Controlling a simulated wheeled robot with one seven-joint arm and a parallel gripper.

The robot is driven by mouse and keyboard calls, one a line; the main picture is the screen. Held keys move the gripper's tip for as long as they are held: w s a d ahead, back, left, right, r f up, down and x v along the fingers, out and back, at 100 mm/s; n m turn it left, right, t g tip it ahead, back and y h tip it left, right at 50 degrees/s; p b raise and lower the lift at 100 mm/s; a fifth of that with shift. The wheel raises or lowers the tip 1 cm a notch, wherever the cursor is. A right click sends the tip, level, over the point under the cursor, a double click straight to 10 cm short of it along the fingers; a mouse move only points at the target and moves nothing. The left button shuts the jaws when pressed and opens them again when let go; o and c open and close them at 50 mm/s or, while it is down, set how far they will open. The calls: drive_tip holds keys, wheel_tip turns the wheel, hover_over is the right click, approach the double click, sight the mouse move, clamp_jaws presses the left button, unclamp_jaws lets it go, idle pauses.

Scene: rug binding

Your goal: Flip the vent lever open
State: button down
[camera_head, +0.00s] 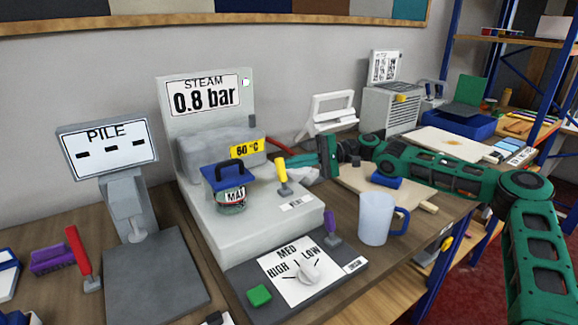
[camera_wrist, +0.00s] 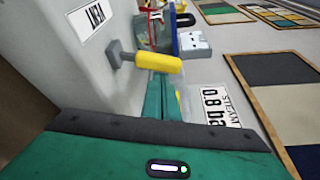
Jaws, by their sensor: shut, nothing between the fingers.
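The vent lever (camera_head: 281,168) has a yellow handle on a grey base and stands nearly upright on the right side of the grey steam machine's deck, behind a small white label (camera_head: 297,202). In the wrist view the lever (camera_wrist: 158,62) shows close up, its handle pointing right from the grey block, with the vent label (camera_wrist: 92,22) beside it. My gripper (camera_head: 302,163) is just right of the lever, coming in from the right. In the wrist view its shut, empty fingers (camera_wrist: 161,100) are at the handle; I cannot tell whether they touch it.
The steam machine (camera_head: 250,225) carries a blue-lidded tin (camera_head: 229,188) left of the lever. A purple lever (camera_head: 331,225) and a dial panel (camera_head: 290,270) are in front. A pale blue mug (camera_head: 376,218) stands right, below my arm. A white clamp-like frame (camera_head: 331,112) stands behind my gripper.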

drive_tip(key=shift+s+d+r+n, duration=0.1)
drive_tip(key=shift+s+n, duration=0.05)
drive_tip(key=shift+n, duration=0.15)
drive_tip(key=s+n, duration=0.1)
drive_tip(key=s+d+n+y, duration=0.1)
drive_tip(key=n, duration=0.1)
drive_tip(key=shift+d+r+n, duration=0.15)
drive_tip(key=shift+r+n, duration=0.15)
drive_tip(key=shift+r, duration=0.05)
drive_tip(key=shift+s+d+n+g+y, duration=0.3)
drive_tip(key=shift+s+n, duration=0.15)
drive_tip(key=shift+n, duration=0.35)
drive_tip(key=shift+s+d+n+g+y, duration=0.2)
drive_tip(key=shift+s+d+n+y, duration=0.15)
drive_tip(key=shift+n, duration=0.45)
drive_tip(key=shift+a, duration=0.1)
drive_tip(key=w+a, duration=0.1)
drive_tip(key=w+a+r, duration=0.1)
drive_tip(key=w, duration=0.1)
drive_tip(key=shift+w+a+r, duration=0.1)
drive_tip(key=shift+a, duration=0.05)
drive_tip(key=v, duration=1)
